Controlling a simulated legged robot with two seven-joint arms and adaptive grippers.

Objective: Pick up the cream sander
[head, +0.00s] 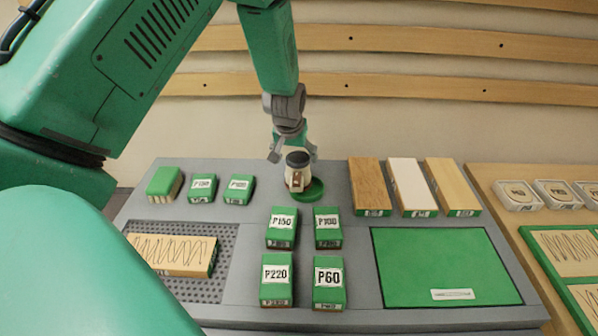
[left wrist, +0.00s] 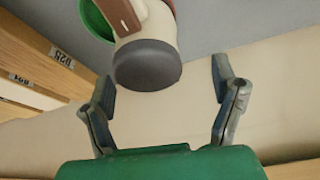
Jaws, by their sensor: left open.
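The cream sander (head: 297,178) stands upright on a round green base at the back middle of the grey bench, with a dark grey cap and a brown strip on its side. In the left wrist view the sander (left wrist: 158,35) shows its dark cap toward my gripper. My left gripper (head: 293,155) is above and just behind the sander, pointing down at it. In the left wrist view its two fingers (left wrist: 165,85) are spread wide, with the cap between and slightly beyond their tips. They do not appear to touch it. My right gripper is not in view.
Green labelled boxes, among them P60 (head: 328,281) and P220 (head: 277,280), stand in front of the sander. Three wood blocks (head: 408,187) stand to its right. A green mat (head: 445,262) lies front right, and a scribbled board (head: 172,255) lies front left on a perforated panel.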

